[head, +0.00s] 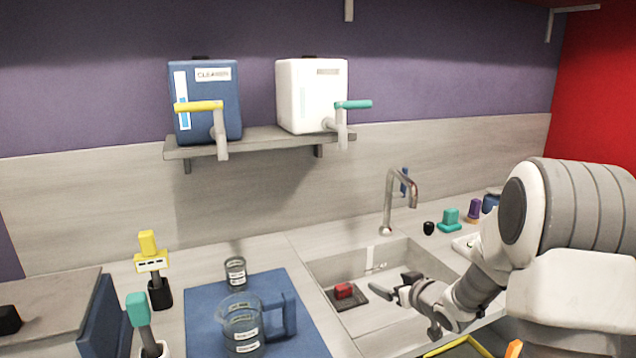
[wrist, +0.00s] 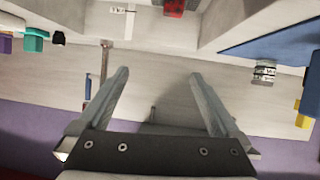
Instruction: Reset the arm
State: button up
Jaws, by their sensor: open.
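My gripper (head: 408,287) is above the sink (head: 392,321) in the head view. In the wrist view my gripper (wrist: 158,78) shows two parted fingers with nothing between them. My white and grey arm comes in from the right. A red block (head: 344,291) sits on a dark pad in the sink, left of the gripper and apart from it; the block also shows at the top of the wrist view (wrist: 174,7).
A chrome faucet (head: 389,202) stands behind the sink. A blue mat (head: 193,331) on the left bears a large beaker (head: 241,325) and a small one (head: 235,271). A shelf (head: 260,141) holds a blue dispenser (head: 208,105) and a white dispenser (head: 311,95).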

jog(key=s+d+r+m+g+h+b, duration=0.25)
jog(key=s+r+h+b, duration=0.35)
jog(key=s, duration=0.6)
jog(key=s+a+f+m+g+y+b, duration=0.1)
jog(key=s+a+g+b, duration=0.15)
jog(key=s, duration=0.95)
jog(key=s+a+f+m+g+y+b, duration=0.15)
jog(key=s+a, duration=0.25)
jog(key=s, duration=0.8)
notch_tip(320, 180, up, 20)
jog(key=p, duration=2)
jog(key=shift+s+d+n, duration=0.15)
jog(key=shift+s+n, duration=0.05)
jog(key=shift+n, duration=0.2)
